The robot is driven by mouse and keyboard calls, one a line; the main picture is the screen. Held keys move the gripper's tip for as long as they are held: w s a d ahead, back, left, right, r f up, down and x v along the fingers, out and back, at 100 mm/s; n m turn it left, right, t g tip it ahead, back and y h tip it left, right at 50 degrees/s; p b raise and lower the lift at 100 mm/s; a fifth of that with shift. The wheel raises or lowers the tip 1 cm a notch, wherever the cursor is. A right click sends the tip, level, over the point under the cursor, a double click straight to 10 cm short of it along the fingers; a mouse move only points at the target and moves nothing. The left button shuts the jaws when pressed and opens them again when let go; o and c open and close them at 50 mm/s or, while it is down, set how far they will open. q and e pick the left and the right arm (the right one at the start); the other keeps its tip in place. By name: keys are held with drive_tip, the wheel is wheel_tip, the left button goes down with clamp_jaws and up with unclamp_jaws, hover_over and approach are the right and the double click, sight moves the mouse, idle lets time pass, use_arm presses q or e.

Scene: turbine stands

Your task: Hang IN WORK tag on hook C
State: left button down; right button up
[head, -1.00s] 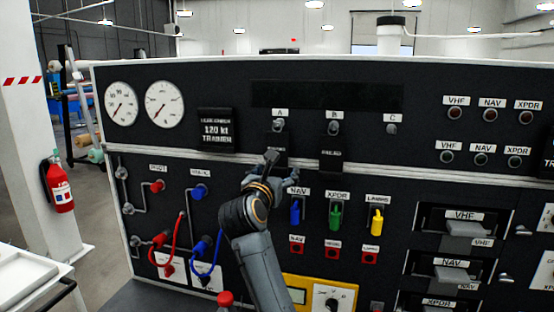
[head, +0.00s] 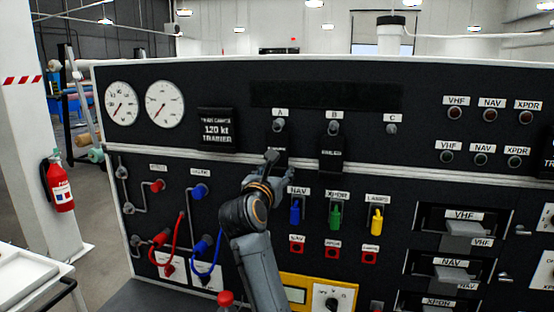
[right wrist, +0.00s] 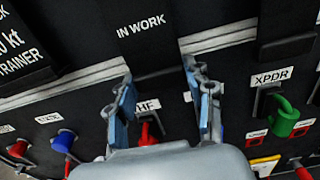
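The IN WORK tag (right wrist: 150,45) is a black plate with white lettering. It hangs from hook A (head: 279,125), and its lower part is mostly hidden by my right gripper in the head view. Hook C (head: 393,130) at the right of the row is bare. My right gripper (head: 280,166) is just below the tag in front of the panel. In the right wrist view its two blue-padded fingers (right wrist: 163,100) are spread apart, with the tag's lower edge above the gap and nothing clasped. My left gripper is out of view.
Another black tag (head: 332,155) hangs from hook B (head: 333,128). A speed placard (head: 216,130) is at the left. A red VHF lever (right wrist: 148,130) lies behind the gripper gap; green (head: 335,216) and yellow (head: 377,220) levers are to the right.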

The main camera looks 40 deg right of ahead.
clamp_jaws()
drive_tip(key=shift+s+a, duration=0.1)
drive_tip(key=shift+a, duration=0.05)
drive_tip(key=shift+s+a, duration=0.3)
drive_tip(key=shift+v, duration=1.35)
